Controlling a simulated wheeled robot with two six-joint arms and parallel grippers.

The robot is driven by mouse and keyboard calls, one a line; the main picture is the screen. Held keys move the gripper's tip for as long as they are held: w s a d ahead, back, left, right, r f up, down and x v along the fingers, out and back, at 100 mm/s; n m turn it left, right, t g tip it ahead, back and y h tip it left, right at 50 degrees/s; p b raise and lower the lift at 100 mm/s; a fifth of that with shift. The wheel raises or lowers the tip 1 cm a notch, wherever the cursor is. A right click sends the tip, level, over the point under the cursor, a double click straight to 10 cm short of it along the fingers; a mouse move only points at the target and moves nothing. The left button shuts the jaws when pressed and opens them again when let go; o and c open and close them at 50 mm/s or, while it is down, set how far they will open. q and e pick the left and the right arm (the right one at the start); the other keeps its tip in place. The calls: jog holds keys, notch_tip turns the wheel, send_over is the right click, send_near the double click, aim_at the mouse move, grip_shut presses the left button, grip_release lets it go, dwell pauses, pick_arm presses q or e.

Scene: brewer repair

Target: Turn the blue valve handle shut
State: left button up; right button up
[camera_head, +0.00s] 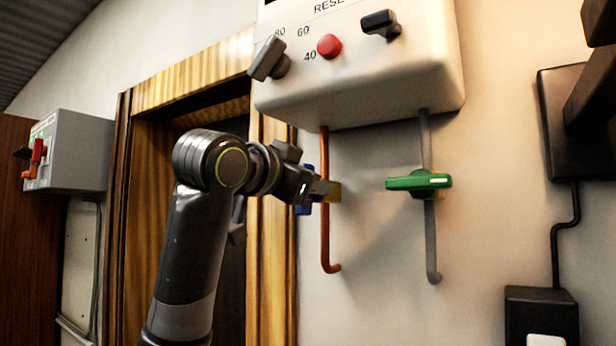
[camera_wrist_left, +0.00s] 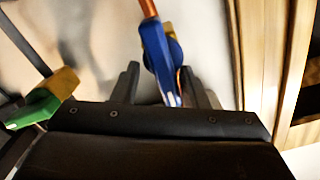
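The blue valve handle (camera_wrist_left: 158,58) sits on the copper pipe (camera_head: 325,240) under the white boiler. In the wrist view it appears roughly in line with the pipe, its lower end reaching between my fingers. My left gripper (camera_wrist_left: 160,88) is open, one finger on each side of the handle, with gaps visible. I cannot tell whether a finger touches it. My right gripper is in neither view.
A green valve handle (camera_head: 418,182) lies across the grey pipe (camera_head: 431,240) to the right. The white boiler (camera_head: 360,75) with knobs and a red button hangs above. A wooden door frame (camera_head: 275,250) is close on the left. A grey switch box (camera_head: 80,150) hangs further left.

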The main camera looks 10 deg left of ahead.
pick_arm(q)
jog(key=shift+a, duration=0.1)
jog(key=shift+w, duration=0.1)
jog(key=b+v, duration=0.9)
jog(key=v, duration=1.1)
dwell(1.1)
jog(key=shift+b, duration=0.3)
